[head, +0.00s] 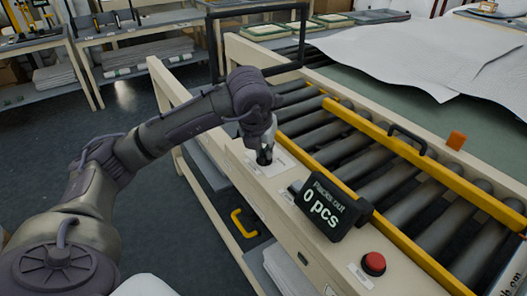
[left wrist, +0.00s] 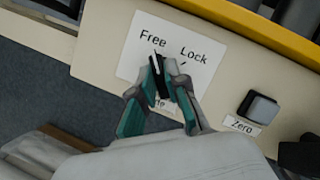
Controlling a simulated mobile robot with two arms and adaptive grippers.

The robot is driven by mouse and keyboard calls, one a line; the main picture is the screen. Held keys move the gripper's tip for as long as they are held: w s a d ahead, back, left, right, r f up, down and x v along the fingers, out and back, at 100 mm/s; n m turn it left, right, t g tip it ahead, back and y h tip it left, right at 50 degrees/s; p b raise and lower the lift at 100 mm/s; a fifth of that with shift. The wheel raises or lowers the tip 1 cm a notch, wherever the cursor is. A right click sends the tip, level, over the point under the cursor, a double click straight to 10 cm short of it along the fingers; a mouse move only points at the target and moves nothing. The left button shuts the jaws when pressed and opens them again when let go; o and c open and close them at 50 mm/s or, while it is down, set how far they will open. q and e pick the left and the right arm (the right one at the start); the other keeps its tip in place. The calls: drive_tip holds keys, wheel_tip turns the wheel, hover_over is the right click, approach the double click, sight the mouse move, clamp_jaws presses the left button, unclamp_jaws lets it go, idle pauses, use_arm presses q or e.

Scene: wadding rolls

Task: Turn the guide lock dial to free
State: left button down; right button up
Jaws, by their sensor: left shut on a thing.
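The guide lock dial (left wrist: 161,82) is a narrow black knob on a white label plate marked Free and Lock. My left gripper (left wrist: 163,88) is shut on the dial, with one teal-lined finger on each side. A pale line on the dial's upper end points up towards the word Free (left wrist: 153,38). The word Lock (left wrist: 194,54) is to its right with a small tick below it. In the head view my left gripper (head: 264,156) reaches down to the label plate (head: 254,168) and hides most of the dial. My right gripper is not in view.
A black counter display (head: 331,208) reading "Packs out 0 pcs" and a red button (head: 373,263) are on the same beige rail. A Zero button (left wrist: 259,106) sits right of the dial. Yellow guide bars (head: 408,152) cross the rollers beyond.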

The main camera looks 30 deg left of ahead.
use_arm(q)
drive_tip(key=shift+n, duration=0.4)
drive_tip(key=c, duration=1.2)
unclamp_jaws()
drive_tip(key=shift+r, duration=0.1)
drive_tip(key=v, duration=1.1)
drive_tip(key=shift+s+d+r, duration=0.2)
drive_tip(key=shift+s+r, duration=0.05)
drive_tip(key=shift+r, duration=0.1)
